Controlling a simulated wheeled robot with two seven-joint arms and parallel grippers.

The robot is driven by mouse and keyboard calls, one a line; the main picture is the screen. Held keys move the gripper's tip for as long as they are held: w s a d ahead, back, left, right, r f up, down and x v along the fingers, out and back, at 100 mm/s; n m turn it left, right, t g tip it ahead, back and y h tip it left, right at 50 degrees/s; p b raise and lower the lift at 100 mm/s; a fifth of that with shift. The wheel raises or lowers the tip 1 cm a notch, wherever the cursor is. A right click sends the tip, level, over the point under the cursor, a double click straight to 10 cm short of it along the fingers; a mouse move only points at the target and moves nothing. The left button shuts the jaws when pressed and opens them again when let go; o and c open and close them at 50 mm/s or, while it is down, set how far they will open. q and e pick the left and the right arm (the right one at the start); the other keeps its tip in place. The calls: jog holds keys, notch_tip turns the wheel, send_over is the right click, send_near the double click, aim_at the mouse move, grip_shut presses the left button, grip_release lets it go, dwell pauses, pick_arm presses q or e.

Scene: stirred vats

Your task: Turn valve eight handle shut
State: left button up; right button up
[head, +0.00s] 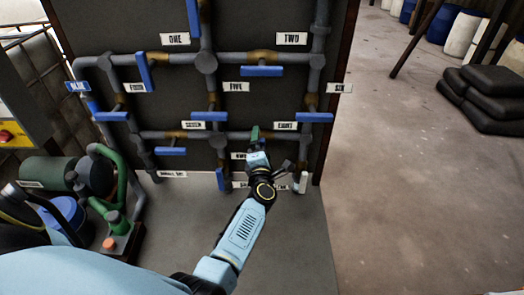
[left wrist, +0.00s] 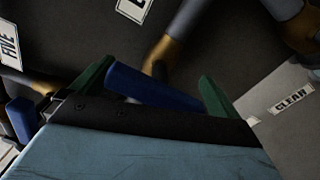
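The EIGHT label (head: 285,125) is on the dark pipe panel, just right of my left gripper (head: 255,134). The gripper has green fingers and is up at the lower pipe run. In the left wrist view, a blue handle (left wrist: 150,86) lies between the two spread green fingertips of my left gripper (left wrist: 155,86), with a brass valve body (left wrist: 166,48) behind it. The handle's lower part is hidden by the gripper body. I cannot tell whether the fingers touch it. In the head view my gripper hides this handle. My right gripper is not in view.
Other blue handles stand close by: the SEVEN handle (head: 171,151), one under FIVE (head: 207,116), one near SIX (head: 314,117) and an upright one (head: 220,179) below. A green pump (head: 100,175) is at left. Floor at right is clear before black sacks (head: 490,98).

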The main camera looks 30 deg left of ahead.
pick_arm(q)
jog(key=v, duration=1.3)
jog(key=shift+s, duration=0.2)
